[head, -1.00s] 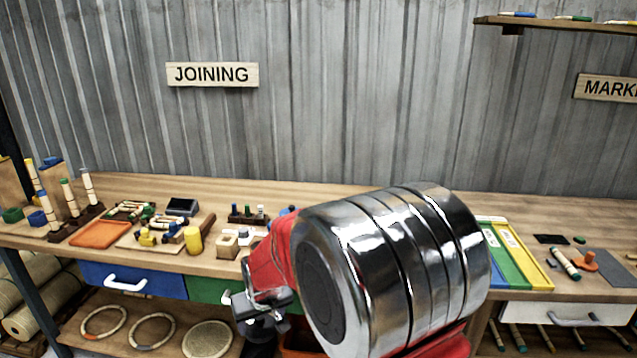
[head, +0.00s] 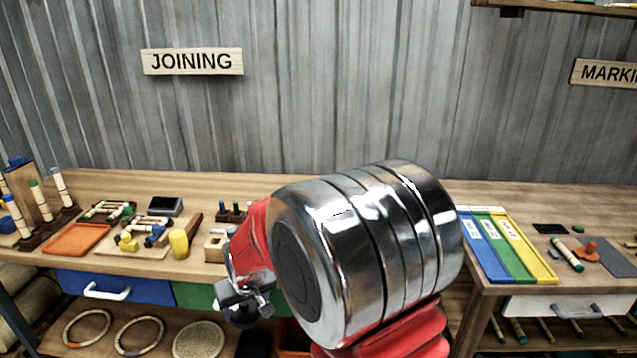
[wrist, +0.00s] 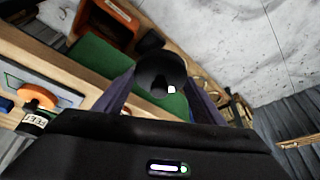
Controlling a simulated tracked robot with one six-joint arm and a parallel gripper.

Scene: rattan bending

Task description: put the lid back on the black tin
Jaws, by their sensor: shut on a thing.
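My gripper (head: 245,298) is low in front of the bench in the head view, partly behind my arm. In the wrist view its two fingers (wrist: 160,92) are shut on a dark round piece (wrist: 158,68), which looks like the lid. The piece also shows as a dark shape under the gripper in the head view (head: 242,315). I cannot pick out the black tin for certain. A small dark box (head: 165,206) stands at the back of the left bench, but I cannot tell whether it is the tin.
The left bench holds an orange tray (head: 77,239), a yellow cylinder (head: 179,244) and joined sticks. Blue (head: 120,286) and green drawers sit below. The right bench has coloured trays (head: 508,245) and a grey mat (head: 612,255). My arm hides the middle.

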